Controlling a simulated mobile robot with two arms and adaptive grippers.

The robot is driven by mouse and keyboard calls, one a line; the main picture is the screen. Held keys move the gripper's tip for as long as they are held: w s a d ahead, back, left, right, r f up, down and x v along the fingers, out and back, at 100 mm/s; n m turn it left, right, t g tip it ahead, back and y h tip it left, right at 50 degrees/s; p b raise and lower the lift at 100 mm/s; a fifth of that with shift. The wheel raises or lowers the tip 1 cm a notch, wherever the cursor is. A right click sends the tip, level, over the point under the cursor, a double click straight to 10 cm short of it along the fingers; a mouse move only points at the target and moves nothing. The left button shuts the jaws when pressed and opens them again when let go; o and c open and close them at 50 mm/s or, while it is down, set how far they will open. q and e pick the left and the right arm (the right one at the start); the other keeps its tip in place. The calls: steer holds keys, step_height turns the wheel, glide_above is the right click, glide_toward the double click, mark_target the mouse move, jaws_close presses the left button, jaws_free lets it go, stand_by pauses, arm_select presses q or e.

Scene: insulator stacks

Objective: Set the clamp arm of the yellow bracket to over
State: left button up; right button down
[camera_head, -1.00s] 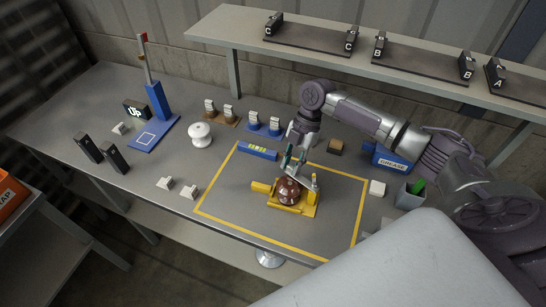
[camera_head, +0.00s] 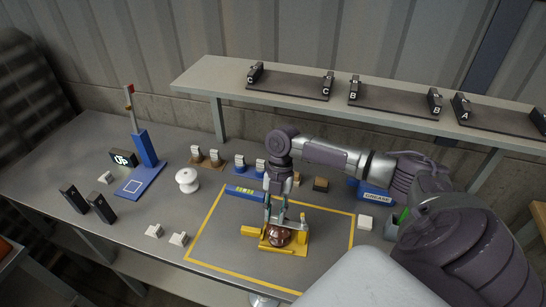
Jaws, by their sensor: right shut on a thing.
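The yellow bracket (camera_head: 296,249) stands on the table inside the yellow taped outline. A brown ribbed insulator (camera_head: 278,237) sits in it. A thin yellow upright (camera_head: 303,228) rises at the bracket's right side. My right gripper (camera_head: 277,220) points straight down over the bracket, its fingertips at the top of the insulator. It is shut on a part there, apparently the clamp arm, which is mostly hidden by the fingers. The arm's exact angle cannot be made out. My left gripper is not in view.
A blue level (camera_head: 245,193) lies behind the bracket along the outline. A white insulator (camera_head: 187,180) and small white blocks (camera_head: 178,239) stand to the left. A blue grease box (camera_head: 374,193) is at the right. A shelf (camera_head: 210,80) runs above the table's back.

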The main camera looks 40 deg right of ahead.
steer(key=c, duration=0.9)
jaws_free()
steer(key=v, duration=1.2)
